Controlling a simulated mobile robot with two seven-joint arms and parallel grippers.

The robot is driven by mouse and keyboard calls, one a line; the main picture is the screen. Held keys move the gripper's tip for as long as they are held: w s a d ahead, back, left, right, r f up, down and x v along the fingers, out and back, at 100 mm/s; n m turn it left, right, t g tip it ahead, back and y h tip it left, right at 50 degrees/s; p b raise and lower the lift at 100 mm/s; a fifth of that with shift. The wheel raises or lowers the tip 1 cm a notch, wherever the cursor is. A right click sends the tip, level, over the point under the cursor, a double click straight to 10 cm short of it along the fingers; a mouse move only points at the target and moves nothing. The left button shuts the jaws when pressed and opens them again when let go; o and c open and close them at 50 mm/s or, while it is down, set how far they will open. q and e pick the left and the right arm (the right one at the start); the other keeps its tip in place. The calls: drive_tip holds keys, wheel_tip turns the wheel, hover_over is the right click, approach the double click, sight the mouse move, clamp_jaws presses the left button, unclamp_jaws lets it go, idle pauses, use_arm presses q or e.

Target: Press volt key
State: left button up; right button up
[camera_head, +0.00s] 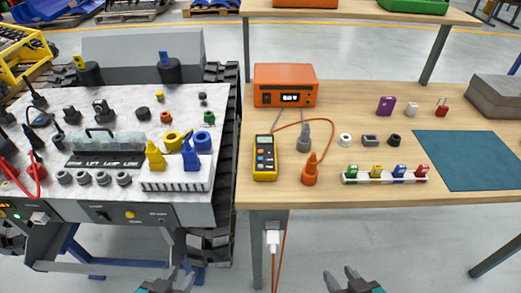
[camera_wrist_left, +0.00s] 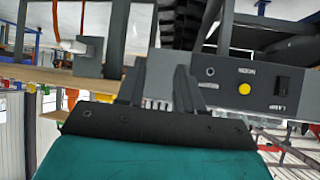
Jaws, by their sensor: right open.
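A yellow handheld meter (camera_head: 265,158) lies on the wooden table near its left end, with a grey screen and small orange and dark keys. The key labels are too small to read. My left gripper (camera_head: 180,278) is open and empty at the bottom of the head view, low in front of the carrier and well short of the meter. Its two fingers also show apart in the left wrist view (camera_wrist_left: 160,88). My right gripper (camera_head: 347,279) is open and empty at the bottom, in front of the table.
An orange box with a display (camera_head: 286,86) stands behind the meter. A grey probe holder (camera_head: 303,135) and an orange one (camera_head: 311,171) stand right of it. A white rack (camera_head: 350,181) of coloured pieces lies farther right. The tracked carrier (camera_head: 110,212) stands left.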

use_arm(q)
clamp_jaws()
drive_tip(key=shift+w+r, duration=0.1)
drive_tip(key=shift+w, duration=0.05)
idle(0.4)
idle(0.9)
